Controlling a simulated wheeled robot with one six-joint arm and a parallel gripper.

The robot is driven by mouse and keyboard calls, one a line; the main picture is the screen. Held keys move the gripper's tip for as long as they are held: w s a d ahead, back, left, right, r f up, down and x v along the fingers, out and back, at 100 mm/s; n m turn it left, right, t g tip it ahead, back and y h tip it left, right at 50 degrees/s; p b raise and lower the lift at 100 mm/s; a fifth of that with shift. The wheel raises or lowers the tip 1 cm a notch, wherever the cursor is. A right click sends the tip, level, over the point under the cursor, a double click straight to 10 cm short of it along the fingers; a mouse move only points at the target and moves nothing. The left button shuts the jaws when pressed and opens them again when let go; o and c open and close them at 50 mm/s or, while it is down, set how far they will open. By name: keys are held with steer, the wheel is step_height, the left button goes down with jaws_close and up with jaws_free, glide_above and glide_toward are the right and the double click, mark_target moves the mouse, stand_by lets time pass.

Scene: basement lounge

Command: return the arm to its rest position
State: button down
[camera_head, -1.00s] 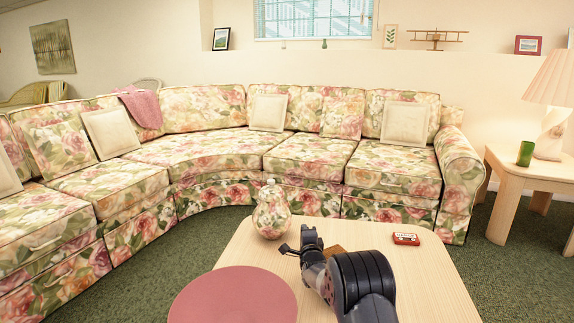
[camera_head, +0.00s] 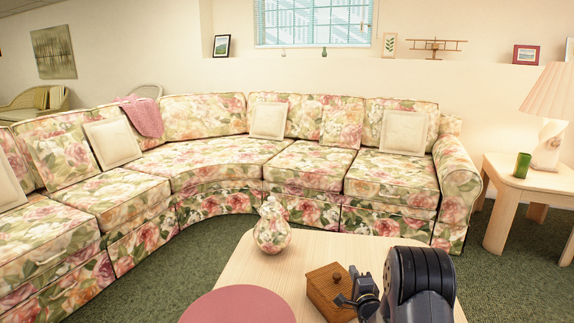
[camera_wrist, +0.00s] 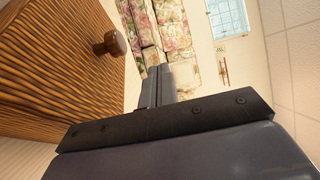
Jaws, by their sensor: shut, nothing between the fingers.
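My arm (camera_head: 420,285) is folded low over the right part of the pale wooden table (camera_head: 258,276) in the head view. My gripper (camera_head: 343,300) points left at its end, in front of a brown wooden box with a knob (camera_head: 322,288). In the wrist view the fingers (camera_wrist: 158,86) are together with nothing between them. The box (camera_wrist: 60,60) fills the upper left there, its knob facing the fingers. I cannot tell whether gripper and box touch.
A floral sofa (camera_head: 215,160) curves behind. A side table (camera_head: 510,172) with a lamp (camera_head: 552,100) and green cup (camera_head: 522,165) stands right.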

steer(key=s+d+p, duration=0.2)
steer(key=s+d, duration=0.4)
steer(key=d, duration=0.1)
steer(key=f+b, duration=0.1)
steer(key=f, duration=0.2)
steer(key=f+b, duration=0.2)
steer(key=f, duration=0.1)
steer(key=f+b, duration=0.2)
steer(key=f, duration=0.2)
steer(key=shift+w+a, duration=0.3)
steer(key=shift+w, duration=0.1)
steer(key=shift+w+a, duration=0.2)
steer(key=shift+a, duration=0.15)
steer(key=shift+w+a, duration=0.1)
steer(key=shift+a, duration=0.1)
steer(key=shift+d, duration=0.25)
